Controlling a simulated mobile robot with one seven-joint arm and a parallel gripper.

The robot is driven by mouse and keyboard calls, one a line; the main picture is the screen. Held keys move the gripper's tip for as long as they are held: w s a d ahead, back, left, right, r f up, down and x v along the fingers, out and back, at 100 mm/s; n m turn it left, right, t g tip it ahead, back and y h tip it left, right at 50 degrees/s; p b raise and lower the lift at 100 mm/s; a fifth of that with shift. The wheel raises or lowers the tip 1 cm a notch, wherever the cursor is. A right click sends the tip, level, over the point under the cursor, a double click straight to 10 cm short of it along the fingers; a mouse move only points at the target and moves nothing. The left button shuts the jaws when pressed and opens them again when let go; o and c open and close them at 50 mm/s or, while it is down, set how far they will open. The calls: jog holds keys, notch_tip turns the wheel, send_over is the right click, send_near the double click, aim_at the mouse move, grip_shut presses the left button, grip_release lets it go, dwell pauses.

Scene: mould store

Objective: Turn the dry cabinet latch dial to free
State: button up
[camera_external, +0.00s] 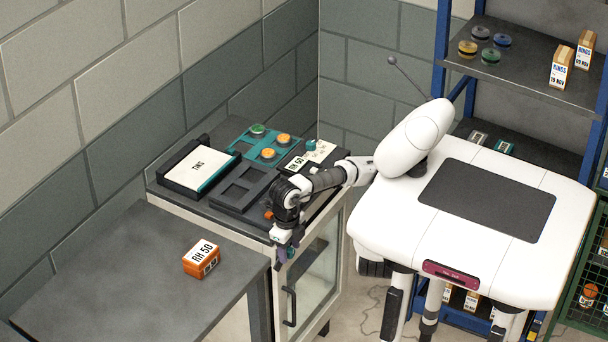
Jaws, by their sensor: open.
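The dry cabinet (244,229) is a light-framed cabinet with a dark top, a glass door (318,255) and a dark bar handle (290,306). My arm reaches from the right over the cabinet's front, bent downward. My gripper (287,262) is open, in front of the upper left part of the door frame, above the handle. I cannot make out the latch dial; my gripper covers part of the door frame there. Whether the fingers touch anything cannot be told.
A white-topped tray marked TINS (199,168), a teal tray (247,149) with round pieces and a dark slotted tray (243,186) fill the cabinet top. An orange RH 50 box (201,260) stands on the grey table (125,265) at left. Shelving (522,76) stands behind right.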

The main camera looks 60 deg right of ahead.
jog(key=shift+f, duration=0.2)
jog(key=c, duration=1)
jog(key=shift+d+f+b, duration=0.1)
jog(key=shift+f+b, duration=0.2)
jog(key=shift+b, duration=0.55)
jog(key=y+b, duration=0.1)
jog(key=b, duration=0.1)
jog(key=shift+d+f+y+b, duration=0.1)
jog(key=shift+y+b, duration=0.3)
jog(key=y+b, duration=0.2)
jog(key=b, duration=0.1)
jog(key=shift+d, duration=0.15)
jog(key=shift+r+y+b, duration=0.25)
jog(key=shift+y+b, duration=0.35)
jog(key=shift+b, duration=0.25)
jog(key=shift+r, duration=0.1)
jog(key=o, duration=1)
